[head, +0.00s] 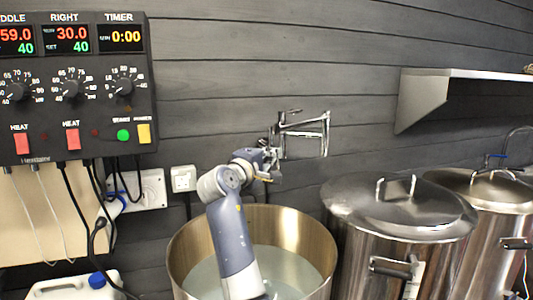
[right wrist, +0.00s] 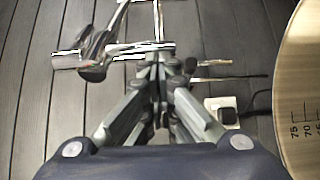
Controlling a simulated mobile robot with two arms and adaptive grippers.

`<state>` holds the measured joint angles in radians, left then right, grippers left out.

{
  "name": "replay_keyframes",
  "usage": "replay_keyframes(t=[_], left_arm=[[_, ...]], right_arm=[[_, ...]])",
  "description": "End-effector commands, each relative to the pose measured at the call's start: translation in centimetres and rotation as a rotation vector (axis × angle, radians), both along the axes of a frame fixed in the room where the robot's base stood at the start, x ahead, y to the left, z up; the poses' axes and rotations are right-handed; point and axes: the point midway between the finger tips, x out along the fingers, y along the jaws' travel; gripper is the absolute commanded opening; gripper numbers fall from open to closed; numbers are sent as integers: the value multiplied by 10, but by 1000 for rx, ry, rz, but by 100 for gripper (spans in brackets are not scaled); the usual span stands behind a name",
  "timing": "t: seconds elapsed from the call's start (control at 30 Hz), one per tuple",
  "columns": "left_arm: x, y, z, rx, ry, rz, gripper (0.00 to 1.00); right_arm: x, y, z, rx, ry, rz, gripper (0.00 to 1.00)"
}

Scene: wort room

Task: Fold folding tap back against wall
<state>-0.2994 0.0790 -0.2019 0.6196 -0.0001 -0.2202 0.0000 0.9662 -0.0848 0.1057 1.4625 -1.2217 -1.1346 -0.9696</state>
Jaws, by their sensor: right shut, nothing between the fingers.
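The chrome folding tap (head: 305,133) is mounted on the dark plank wall above the open pot. My right gripper (head: 271,152) is at the left end of the tap. In the right wrist view the fingers (right wrist: 160,68) are shut and empty, and their tips overlap the chrome pipes of the tap (right wrist: 98,52). I cannot tell whether they touch it. The gripper hides part of the tap's left end. My left gripper is not in view.
The open steel pot (head: 320,240) holds liquid and stands below my right arm. Lidded steel pots (head: 405,205) stand to the right. A control box (head: 75,125) and a white socket (head: 183,179) are on the wall at left. A metal shelf (head: 422,100) juts out at upper right.

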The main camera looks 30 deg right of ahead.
Motion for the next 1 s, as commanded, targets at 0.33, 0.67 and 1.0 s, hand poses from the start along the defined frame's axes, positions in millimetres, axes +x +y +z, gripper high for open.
replay_keyframes(t=[0.33, 0.67, 1.0], left_arm=[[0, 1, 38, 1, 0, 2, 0], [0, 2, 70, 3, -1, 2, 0], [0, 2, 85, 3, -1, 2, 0]], right_arm=[[-18, -33, 9, -7, -2, 149, 0], [-30, -74, 7, -6, 1, 260, 0], [-36, -108, 4, -4, 0, 260, 0]])
